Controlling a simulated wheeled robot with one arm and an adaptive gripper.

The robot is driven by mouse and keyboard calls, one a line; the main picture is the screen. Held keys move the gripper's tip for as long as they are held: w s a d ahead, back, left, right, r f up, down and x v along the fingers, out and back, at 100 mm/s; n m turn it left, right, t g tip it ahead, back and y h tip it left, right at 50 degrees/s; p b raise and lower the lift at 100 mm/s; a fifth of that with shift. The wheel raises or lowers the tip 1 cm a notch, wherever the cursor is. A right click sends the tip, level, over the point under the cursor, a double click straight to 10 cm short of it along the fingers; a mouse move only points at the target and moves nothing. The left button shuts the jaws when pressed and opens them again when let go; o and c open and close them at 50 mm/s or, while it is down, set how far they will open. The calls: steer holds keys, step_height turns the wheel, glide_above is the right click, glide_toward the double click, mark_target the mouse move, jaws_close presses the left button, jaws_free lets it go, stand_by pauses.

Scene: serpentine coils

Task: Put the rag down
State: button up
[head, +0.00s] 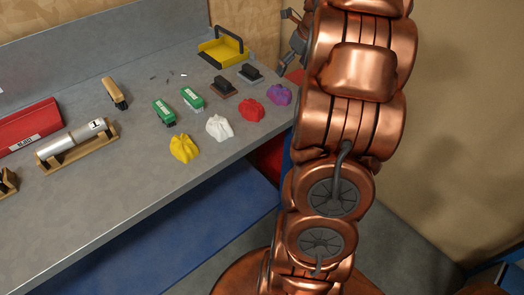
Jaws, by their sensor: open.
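Four crumpled rags lie on the grey bench top (105,190): a yellow rag (184,149), a white rag (219,128), a red rag (250,109) and a purple rag (279,94). They lie apart in a slanting row towards the bench's right edge. My gripper (293,28) shows as grey links at the upper right, beyond the purple rag and partly hidden by my copper arm. It is open, and I see no rag in it.
A yellow tray (223,52) with a dark handle stands at the back. Two green-topped blocks (164,112), two dark-handled blocks (224,87), a wooden brush (115,93), a metal cylinder (72,143) on a wooden stand and a red box (28,124) occupy the bench. The front is clear.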

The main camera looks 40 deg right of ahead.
steer(key=s+a+n+g+y, duration=0.1)
steer(key=s+a+n+g, duration=0.15)
steer(key=a+n, duration=0.75)
steer(key=s+a+n+g, duration=0.1)
steer(key=s+a+n, duration=0.35)
steer(key=a, duration=1.05)
steer(key=s+a+f+n+g, duration=0.1)
steer(key=s+a+f+n, duration=0.1)
steer(key=s+a+n, duration=0.4)
steer(key=s+a+f+n+g+h, duration=0.1)
steer(key=s+a+f+n, duration=0.2)
steer(key=s+n, duration=0.9)
steer(key=a+n, duration=0.3)
steer(key=shift+s+a+f+n+g, duration=0.25)
steer(key=shift+s+n+g, duration=0.1)
steer(key=shift+r, duration=0.15)
